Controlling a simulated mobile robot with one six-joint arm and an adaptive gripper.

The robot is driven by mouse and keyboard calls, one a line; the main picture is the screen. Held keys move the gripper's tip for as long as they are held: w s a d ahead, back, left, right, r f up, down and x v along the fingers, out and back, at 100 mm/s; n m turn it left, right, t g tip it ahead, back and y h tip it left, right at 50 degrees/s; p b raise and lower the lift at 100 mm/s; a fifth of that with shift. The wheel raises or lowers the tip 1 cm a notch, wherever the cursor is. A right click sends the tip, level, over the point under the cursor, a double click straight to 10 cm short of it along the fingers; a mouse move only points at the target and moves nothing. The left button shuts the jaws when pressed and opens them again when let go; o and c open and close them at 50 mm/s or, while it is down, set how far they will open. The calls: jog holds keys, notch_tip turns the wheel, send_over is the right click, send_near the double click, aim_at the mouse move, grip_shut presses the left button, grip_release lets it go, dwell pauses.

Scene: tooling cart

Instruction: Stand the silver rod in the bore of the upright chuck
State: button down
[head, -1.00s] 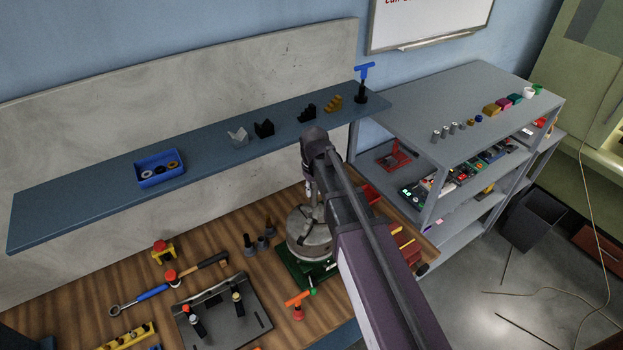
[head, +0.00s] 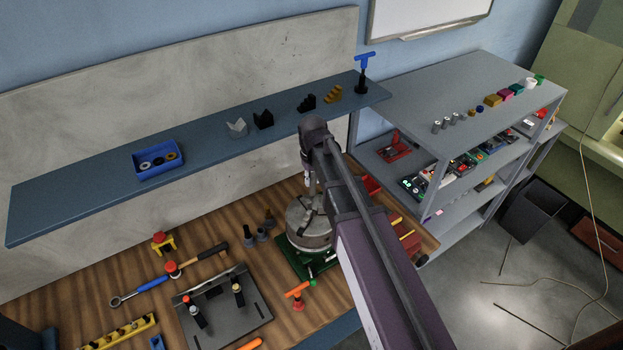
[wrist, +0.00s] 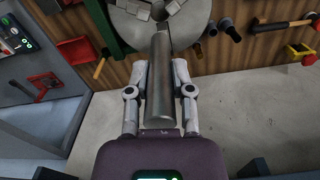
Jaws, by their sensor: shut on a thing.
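The silver rod (wrist: 160,80) is held between the two fingers of my gripper (wrist: 158,92) in the wrist view. My gripper is shut on it. The rod's far end overlaps the face of the grey round chuck (wrist: 185,28); whether it touches the chuck or lines up with the bore cannot be told. In the head view the chuck (head: 309,229) stands upright on a green base on the wooden bench. My gripper (head: 308,180) is above it there, partly hidden by my arm.
Dark tool holders (head: 262,234) stand just left of the chuck. A blue shelf (head: 205,150) runs behind and above the bench. A grey shelf unit (head: 460,85) stands to the right.

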aim_at(313, 190)
jog(key=shift+f, duration=0.2)
jog(key=shift+f+b, duration=2.2)
jog(key=shift+b, duration=0.15)
jog(key=shift+f+b, duration=2.65)
dwell(2.8)
